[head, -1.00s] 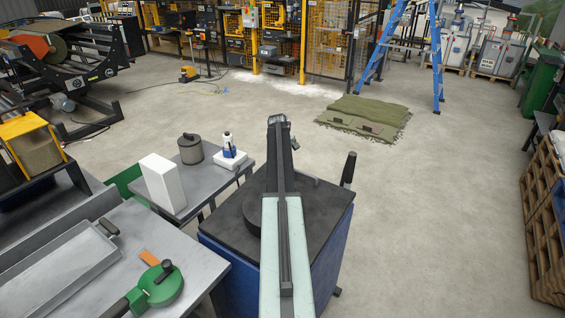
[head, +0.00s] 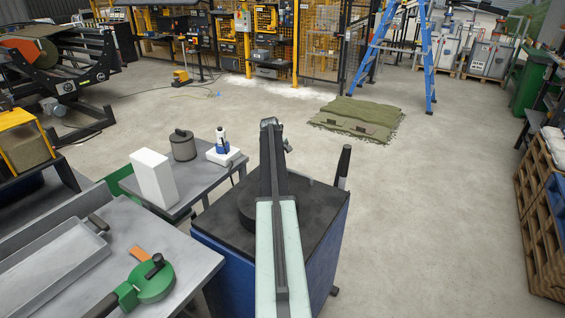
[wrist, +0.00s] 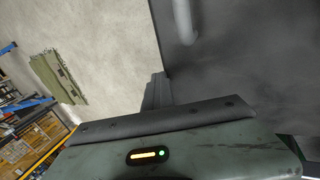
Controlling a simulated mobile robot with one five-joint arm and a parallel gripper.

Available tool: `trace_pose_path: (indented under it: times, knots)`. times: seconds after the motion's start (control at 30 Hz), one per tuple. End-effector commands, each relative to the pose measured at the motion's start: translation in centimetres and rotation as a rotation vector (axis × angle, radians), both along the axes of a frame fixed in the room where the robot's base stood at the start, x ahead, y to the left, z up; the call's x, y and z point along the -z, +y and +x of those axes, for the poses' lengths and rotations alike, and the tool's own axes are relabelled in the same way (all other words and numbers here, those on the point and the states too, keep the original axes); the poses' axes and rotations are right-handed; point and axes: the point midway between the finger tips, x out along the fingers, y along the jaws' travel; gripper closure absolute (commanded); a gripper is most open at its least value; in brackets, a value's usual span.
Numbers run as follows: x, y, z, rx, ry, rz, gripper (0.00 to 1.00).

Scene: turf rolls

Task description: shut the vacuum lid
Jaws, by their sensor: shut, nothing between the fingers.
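A blue-sided box (head: 320,240) with a flat dark top (head: 220,222) stands under my arm. It may be the vacuum, but I cannot tell whether its lid is open. A black disc (head: 245,207) lies on the top, partly hidden by my arm. An upright black handle (head: 343,166) rises at the top's right rear. My gripper (head: 270,124) is at the arm's far end, above the box's rear. In the wrist view my gripper (wrist: 156,92) looks shut and empty, beside a dark surface (wrist: 255,70) with a pale curved bar (wrist: 183,20).
A grey table at left holds a white block (head: 155,178), a dark grey canister (head: 183,146) and a white-and-blue device (head: 222,150). The nearer bench has a green tool (head: 150,282) and grey tray (head: 45,262). A green mat (head: 357,118) lies on the open floor. Pallets (head: 540,215) stand at right.

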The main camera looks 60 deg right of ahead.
Motion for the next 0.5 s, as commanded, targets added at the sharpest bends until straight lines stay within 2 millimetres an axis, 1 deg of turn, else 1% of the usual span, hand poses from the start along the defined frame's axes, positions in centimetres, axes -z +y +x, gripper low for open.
trace_pose_path:
  times: [0.03, 0.07, 0.17, 0.27, 0.5]
  knots:
    - [0.2, 0.5, -0.5, 0.007, 0.008, 0.022, 1.0]
    - [-0.1, 0.6, -0.5, 0.007, 0.007, 0.021, 1.0]
    - [-1.4, 0.7, -0.4, 0.005, 0.005, 0.016, 1.0]
    - [-3.5, 0.9, -0.3, 0.001, 0.001, 0.008, 1.0]
    - [-9.4, 0.8, -0.4, 0.0, -0.004, -0.006, 1.0]
